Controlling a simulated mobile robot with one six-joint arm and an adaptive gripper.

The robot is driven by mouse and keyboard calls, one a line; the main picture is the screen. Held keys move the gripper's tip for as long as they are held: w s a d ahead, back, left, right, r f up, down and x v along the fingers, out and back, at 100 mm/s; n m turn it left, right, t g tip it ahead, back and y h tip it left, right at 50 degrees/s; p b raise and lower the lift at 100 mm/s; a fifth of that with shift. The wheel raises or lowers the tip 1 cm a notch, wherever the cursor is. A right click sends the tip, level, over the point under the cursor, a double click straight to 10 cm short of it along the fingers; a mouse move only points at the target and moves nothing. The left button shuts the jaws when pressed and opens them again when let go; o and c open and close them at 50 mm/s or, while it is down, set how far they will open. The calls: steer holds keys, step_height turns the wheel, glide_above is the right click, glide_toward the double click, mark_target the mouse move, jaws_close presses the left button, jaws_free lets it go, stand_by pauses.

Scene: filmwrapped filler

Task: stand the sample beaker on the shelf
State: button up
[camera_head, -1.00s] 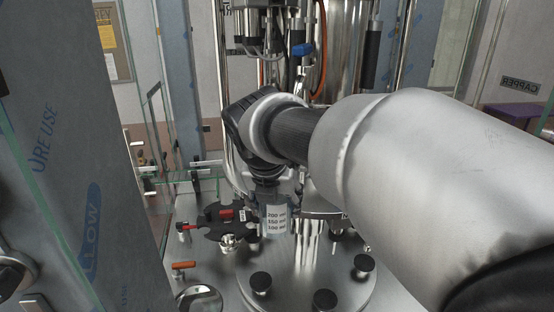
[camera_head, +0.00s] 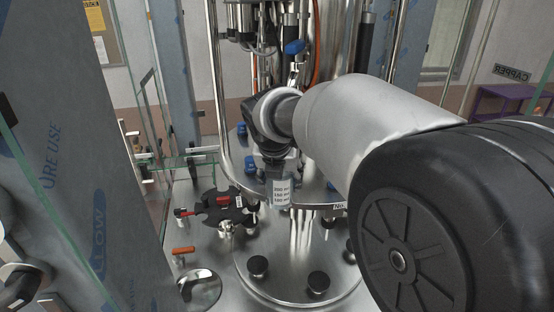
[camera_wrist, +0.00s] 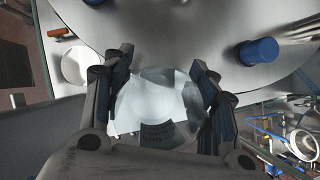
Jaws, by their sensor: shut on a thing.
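The sample beaker (camera_head: 280,191) is clear with a white graduated label, and it hangs upright below my gripper (camera_head: 274,160) in the head view. In the wrist view the beaker (camera_wrist: 158,108) lies between the two dark fingers of my gripper (camera_wrist: 160,92), which are shut on its sides. The beaker is above the steel machine deck, in front of the tall steel column. A glass shelf (camera_head: 178,162) shows left of the gripper, behind the deck; I cannot tell whether it is the task's shelf.
A black star wheel (camera_head: 222,208) with red parts sits on the deck left of the beaker. Black knobs (camera_head: 318,281) stand on the round steel plate. A film-wrapped panel (camera_head: 60,190) and glass edges stand at the left. A blue knob (camera_wrist: 258,51) is close by in the wrist view.

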steer(key=shift+w+d+p, duration=0.25)
steer(key=shift+w+p, duration=0.05)
steer(key=shift+w, duration=0.4)
steer(key=shift+w+d+p, duration=0.2)
steer(key=shift+w+p, duration=0.15)
steer(key=shift+w, duration=0.3)
steer(key=shift+w+d+p, duration=0.25)
steer(key=shift+w+p, duration=0.05)
steer(key=shift+w, duration=0.4)
steer(key=shift+w+d, duration=0.15)
steer(key=shift+w, duration=0.6)
steer(key=shift+w+d, duration=0.15)
steer(key=shift+w, duration=0.55)
steer(key=shift+w+d+f, duration=0.3)
steer(key=shift+w+d, duration=0.2)
steer(key=shift+w, duration=0.05)
steer(key=shift+f, duration=0.1)
steer(key=shift+s+a, duration=0.25)
steer(key=shift+a, duration=0.05)
steer(key=shift+w+d, duration=0.1)
steer(key=shift+d, duration=0.1)
